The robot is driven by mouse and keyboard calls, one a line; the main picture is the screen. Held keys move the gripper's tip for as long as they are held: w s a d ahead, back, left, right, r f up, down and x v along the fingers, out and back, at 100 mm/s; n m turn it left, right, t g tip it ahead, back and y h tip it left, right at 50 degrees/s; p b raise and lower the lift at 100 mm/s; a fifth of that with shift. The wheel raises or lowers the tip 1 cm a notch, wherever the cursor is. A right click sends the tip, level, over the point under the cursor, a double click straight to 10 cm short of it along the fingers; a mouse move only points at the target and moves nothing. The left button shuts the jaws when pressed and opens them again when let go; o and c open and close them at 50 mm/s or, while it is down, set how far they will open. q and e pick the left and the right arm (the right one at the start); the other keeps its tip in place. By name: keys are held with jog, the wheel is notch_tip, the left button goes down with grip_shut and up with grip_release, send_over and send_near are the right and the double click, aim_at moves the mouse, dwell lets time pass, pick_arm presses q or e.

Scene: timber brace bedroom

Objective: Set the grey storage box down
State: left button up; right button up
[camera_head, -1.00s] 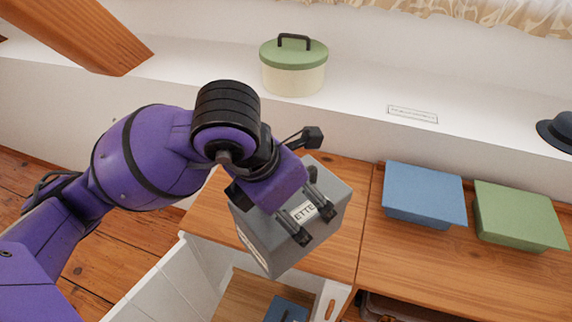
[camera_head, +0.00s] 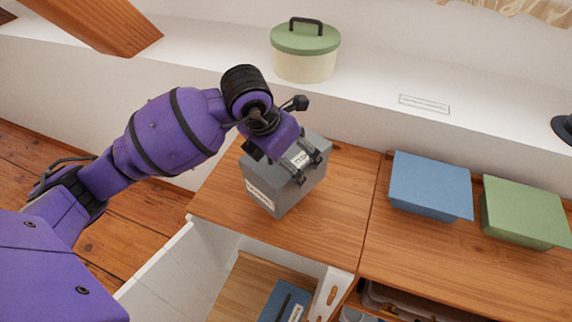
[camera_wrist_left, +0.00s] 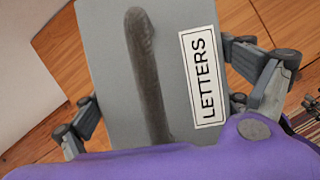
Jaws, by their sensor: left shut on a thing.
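The grey storage box (camera_head: 278,188) is over the left part of the wooden cabinet top (camera_head: 330,215), near its back left. I cannot tell whether its base touches the wood. My left gripper (camera_head: 305,162) is shut on the box from above. In the left wrist view the box lid (camera_wrist_left: 110,75) carries a dark handle and a white label reading LETTERS. Gripper fingers show on both sides of the lid there. My right gripper is not in view.
A blue box (camera_head: 430,185) and a green box (camera_head: 525,212) stand to the right on the cabinet top. A round green-lidded tin (camera_head: 305,55) stands on the white ledge behind.

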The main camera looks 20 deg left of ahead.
pick_arm(q)
jog(key=shift+w+a+f, duration=0.15)
jog(key=shift+w+f, duration=0.15)
jog(key=shift+w+a+f, duration=0.1)
jog(key=shift+w+f, duration=0.05)
jog(key=shift+f, duration=0.8)
jog(key=shift+w+a+f, duration=0.1)
jog(key=shift+f, duration=0.8)
jog(key=o, duration=1.5)
jog(key=shift+f, duration=0.15)
jog(key=shift+o, duration=0.2)
jog(key=shift+s, duration=0.1)
jog(key=v, duration=1.2)
